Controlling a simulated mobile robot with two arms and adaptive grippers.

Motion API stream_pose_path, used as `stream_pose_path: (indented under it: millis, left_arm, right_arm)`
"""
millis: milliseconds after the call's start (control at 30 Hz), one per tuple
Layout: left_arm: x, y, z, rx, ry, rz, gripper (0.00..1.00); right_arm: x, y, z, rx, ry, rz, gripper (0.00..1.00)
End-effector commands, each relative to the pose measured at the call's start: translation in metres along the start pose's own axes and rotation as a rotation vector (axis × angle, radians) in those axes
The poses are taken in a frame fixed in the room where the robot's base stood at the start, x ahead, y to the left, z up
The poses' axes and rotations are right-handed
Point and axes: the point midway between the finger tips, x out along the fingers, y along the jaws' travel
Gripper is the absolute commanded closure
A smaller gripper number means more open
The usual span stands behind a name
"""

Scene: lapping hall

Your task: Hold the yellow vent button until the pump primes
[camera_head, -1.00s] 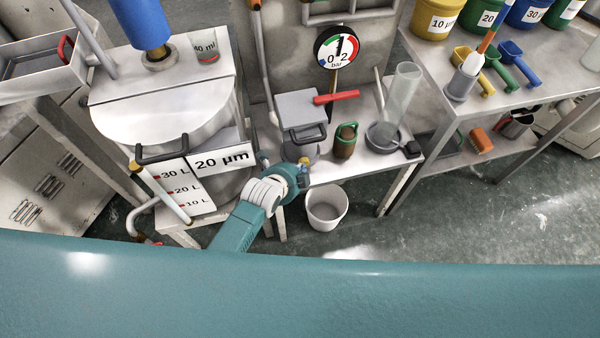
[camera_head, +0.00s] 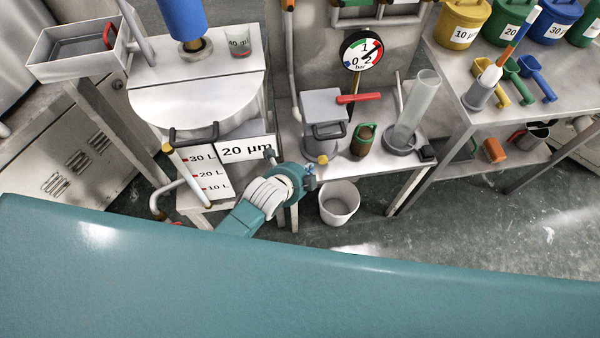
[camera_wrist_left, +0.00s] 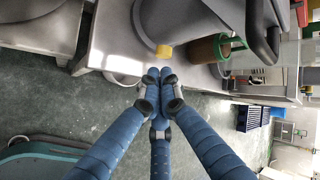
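The yellow vent button (camera_head: 323,159) is a small yellow knob low on the front of the grey pump (camera_head: 322,112), at the bench's front edge. It also shows in the left wrist view (camera_wrist_left: 164,51), just beyond my fingertips. My left gripper (camera_head: 310,176) is in front of the pump, a little below and left of the button. In the left wrist view its blue fingers (camera_wrist_left: 159,74) come together at the tips with nothing seen between them. A small gap shows between tips and button. The round gauge (camera_head: 361,50) stands behind the pump. My right gripper is not in view.
A green-and-brown container (camera_head: 363,139) and a clear cylinder (camera_head: 416,107) stand to the right. A white bucket (camera_head: 339,203) is on the floor below. A lidded tank (camera_head: 197,110) stands at the left.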

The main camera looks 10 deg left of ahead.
Motion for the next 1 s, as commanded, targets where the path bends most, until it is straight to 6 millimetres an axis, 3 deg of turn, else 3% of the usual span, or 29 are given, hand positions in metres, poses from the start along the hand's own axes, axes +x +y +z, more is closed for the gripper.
stream_pose_path:
  millis: [167, 333, 467, 1000]
  left_arm:
    - [-0.035, -0.001, -0.001, 0.001, 0.002, -0.002, 1.0]
    - [-0.054, -0.001, -0.001, 0.0, 0.003, -0.002, 1.0]
    - [-0.06, -0.001, -0.002, -0.001, 0.003, -0.001, 1.0]
    - [-0.06, -0.001, -0.002, -0.002, 0.003, -0.001, 1.0]
  right_arm:
    - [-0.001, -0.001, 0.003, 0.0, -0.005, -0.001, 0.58]
    - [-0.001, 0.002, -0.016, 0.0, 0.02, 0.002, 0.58]
    - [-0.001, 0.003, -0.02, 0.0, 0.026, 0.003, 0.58]
    - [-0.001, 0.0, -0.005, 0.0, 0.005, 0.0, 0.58]
